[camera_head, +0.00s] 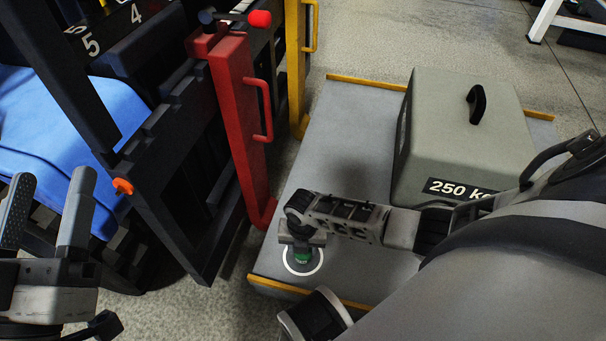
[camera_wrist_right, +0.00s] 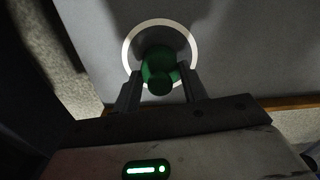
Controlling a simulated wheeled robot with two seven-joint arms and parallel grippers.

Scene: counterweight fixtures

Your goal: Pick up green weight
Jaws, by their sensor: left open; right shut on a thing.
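The green weight (camera_wrist_right: 158,68) is small, with a round knob on top, and stands over a white ring (camera_wrist_right: 131,45) marked on the grey platform. In the head view only a bit of the green weight (camera_head: 302,258) shows under my right gripper (camera_head: 302,245). In the right wrist view my right gripper (camera_wrist_right: 160,88) has one finger on each side of the weight and is shut on it. The weight still appears to be within the ring; I cannot tell whether it touches the platform. My left gripper (camera_head: 45,215) is open and empty at the lower left.
A large grey block marked 250 kg (camera_head: 455,140) stands on the platform (camera_head: 345,115), which has yellow edge strips. A red post with a handle (camera_head: 238,120) and a dark frame (camera_head: 165,200) stand left of the platform. A blue surface (camera_head: 50,130) lies behind the frame.

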